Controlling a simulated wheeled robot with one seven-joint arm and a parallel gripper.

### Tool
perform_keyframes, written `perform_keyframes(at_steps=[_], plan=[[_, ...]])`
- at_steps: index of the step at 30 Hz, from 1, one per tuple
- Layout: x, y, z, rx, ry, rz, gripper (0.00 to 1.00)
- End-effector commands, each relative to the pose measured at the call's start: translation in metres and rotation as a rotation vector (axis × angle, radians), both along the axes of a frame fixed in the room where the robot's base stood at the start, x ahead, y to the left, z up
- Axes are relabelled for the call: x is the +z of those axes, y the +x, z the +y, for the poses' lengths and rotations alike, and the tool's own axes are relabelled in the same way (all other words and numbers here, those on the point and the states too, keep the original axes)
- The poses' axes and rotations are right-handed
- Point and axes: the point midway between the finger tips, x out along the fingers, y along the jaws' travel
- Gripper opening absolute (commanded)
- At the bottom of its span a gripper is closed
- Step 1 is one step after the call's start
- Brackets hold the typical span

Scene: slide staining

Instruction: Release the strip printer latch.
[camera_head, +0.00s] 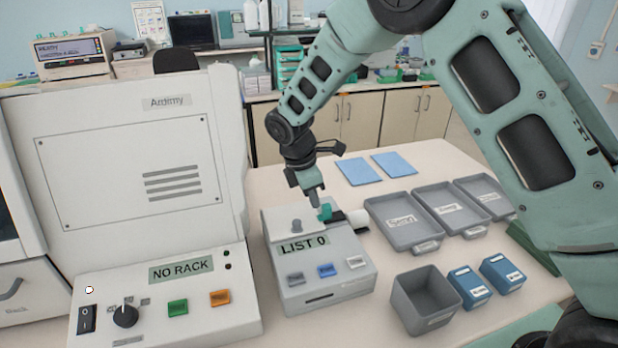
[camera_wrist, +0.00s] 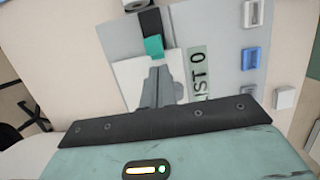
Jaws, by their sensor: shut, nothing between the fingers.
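The strip printer (camera_head: 314,284) is a pale grey box with a "LIST 0" display and grey, blue and white buttons on its front. Its latch is a small teal tab (camera_head: 325,212) on the top, beside a dark bar. The tab also shows in the wrist view (camera_wrist: 153,46), with the dark bar (camera_wrist: 149,20) beyond it. My gripper (camera_head: 318,204) is shut and empty, pointing down over the printer top right by the tab. In the wrist view its fingertips (camera_wrist: 160,70) are close to the tab. I cannot tell whether they touch it.
A large white machine (camera_head: 130,160) with a "NO RACK" display stands close on the left. Grey trays (camera_head: 405,238), a grey bin (camera_head: 398,310) and blue boxes (camera_head: 468,286) stand to the right. Blue sheets (camera_head: 357,171) lie behind.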

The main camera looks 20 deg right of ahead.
Motion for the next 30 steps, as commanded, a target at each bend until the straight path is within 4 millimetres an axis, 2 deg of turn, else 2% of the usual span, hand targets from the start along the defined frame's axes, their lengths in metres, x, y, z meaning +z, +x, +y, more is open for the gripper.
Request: perform_keyframes(at_steps=[4, 9, 17, 24, 30], plan=[[-0.015, 0.0, -0.004, 0.0, -0.001, 0.001, 0.0], [-0.021, 0.0, -0.005, -0.001, 0.0, -0.001, 0.0], [-0.022, 0.0, -0.005, -0.001, 0.0, -0.001, 0.0], [-0.022, 0.0, -0.026, -0.002, 0.001, 0.0, 0.0], [-0.022, 0.0, -0.026, -0.001, 0.0, 0.0, 0.0]])
